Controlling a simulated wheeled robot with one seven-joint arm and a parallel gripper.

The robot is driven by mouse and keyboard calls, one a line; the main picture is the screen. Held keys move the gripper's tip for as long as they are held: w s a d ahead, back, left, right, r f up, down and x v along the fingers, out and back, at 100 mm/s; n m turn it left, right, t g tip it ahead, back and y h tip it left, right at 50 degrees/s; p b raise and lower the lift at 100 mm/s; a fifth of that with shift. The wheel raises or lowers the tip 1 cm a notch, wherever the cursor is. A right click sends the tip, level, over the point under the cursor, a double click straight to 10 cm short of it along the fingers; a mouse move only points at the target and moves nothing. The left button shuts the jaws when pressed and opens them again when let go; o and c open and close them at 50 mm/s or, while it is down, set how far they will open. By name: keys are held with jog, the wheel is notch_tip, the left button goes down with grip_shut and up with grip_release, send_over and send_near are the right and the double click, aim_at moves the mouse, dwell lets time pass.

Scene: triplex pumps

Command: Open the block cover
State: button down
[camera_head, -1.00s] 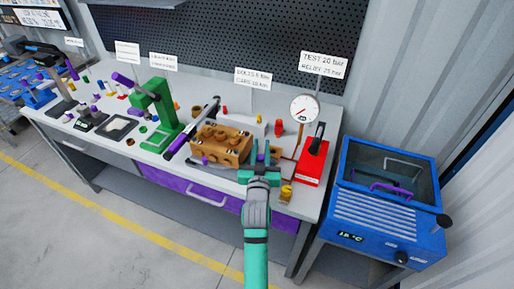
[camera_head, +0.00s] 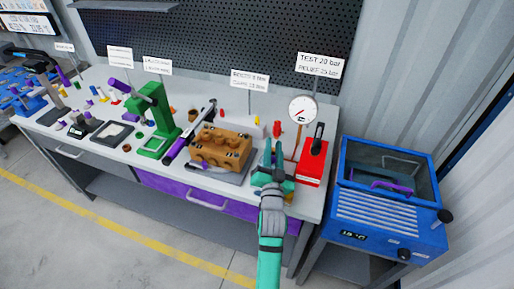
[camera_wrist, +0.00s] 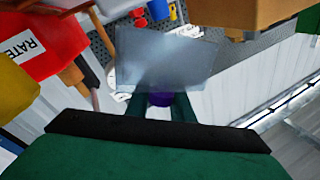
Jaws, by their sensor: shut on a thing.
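The brown pump block (camera_head: 221,149) stands on a grey base plate on the bench, with round openings in it. It also shows at the top right of the wrist view (camera_wrist: 243,14). My gripper (camera_head: 274,157) is right of the block, apart from it. In the wrist view my gripper (camera_wrist: 160,103) is shut on a small purple grip (camera_wrist: 160,99). A flat grey plate (camera_wrist: 165,62), apparently the cover, extends from this grip, beyond my fingers. In the head view my gripper mostly hides the plate.
The red hand pump (camera_head: 312,162) and the pressure gauge (camera_head: 302,109) stand close on the right of my gripper. A green press (camera_head: 155,122) is left of the block. A blue heated box (camera_head: 385,205) stands right of the bench.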

aim_at(273, 162)
jog(key=shift+d, duration=0.1)
dwell(0.3)
jog(key=c, duration=1.5)
grip_release()
jog(key=shift+c, duration=0.2)
jog(key=s, duration=0.3)
jog(key=s+f, duration=0.1)
jog(key=s, duration=0.6)
jog(key=shift+s+a+f, duration=0.25)
jog(key=shift+a+f, duration=0.1)
jog(key=shift+s+d, duration=0.15)
jog(key=shift+a, duration=0.2)
